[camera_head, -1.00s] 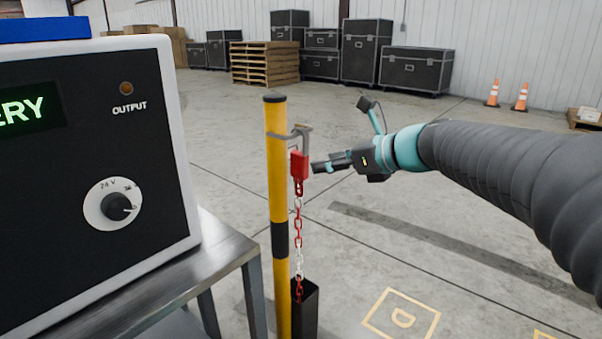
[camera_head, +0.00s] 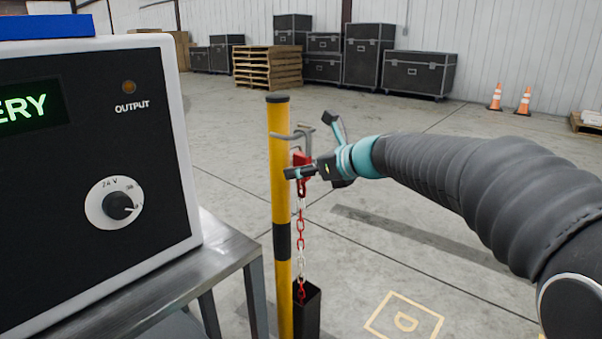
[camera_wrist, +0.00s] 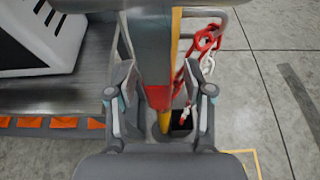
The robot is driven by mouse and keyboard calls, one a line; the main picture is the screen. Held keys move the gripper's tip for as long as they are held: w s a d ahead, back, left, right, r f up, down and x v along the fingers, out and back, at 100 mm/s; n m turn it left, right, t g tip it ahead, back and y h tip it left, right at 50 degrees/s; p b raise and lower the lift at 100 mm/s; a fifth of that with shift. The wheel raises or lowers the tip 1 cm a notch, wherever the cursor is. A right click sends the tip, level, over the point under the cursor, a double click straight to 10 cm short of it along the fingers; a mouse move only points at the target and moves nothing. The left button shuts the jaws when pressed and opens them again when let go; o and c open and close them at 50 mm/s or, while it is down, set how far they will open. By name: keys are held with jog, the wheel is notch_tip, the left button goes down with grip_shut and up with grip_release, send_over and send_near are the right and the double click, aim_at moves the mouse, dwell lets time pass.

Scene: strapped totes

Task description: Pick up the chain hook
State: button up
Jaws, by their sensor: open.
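The chain hook (camera_head: 303,158) has a red body and hangs from a grey bracket (camera_head: 290,136) on the yellow post (camera_head: 280,220). A red and white chain (camera_head: 300,240) hangs below it. My gripper (camera_head: 299,172) is at the height of the red body and partly covers it. In the wrist view my gripper (camera_wrist: 160,88) is open, with one finger on each side of a close grey and red upright part. The chain (camera_wrist: 206,42) shows there beyond the right finger. Whether the fingers touch anything cannot be told.
The chain's lower end goes into a black open bin (camera_head: 307,310) beside the post. A metal table (camera_head: 190,270) with a large black-fronted box (camera_head: 90,200) stands to the left. Pallets (camera_head: 267,67) and black cases (camera_head: 368,55) are far back.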

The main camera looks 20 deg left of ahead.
grip_shut()
jog(key=shift+r, duration=0.1)
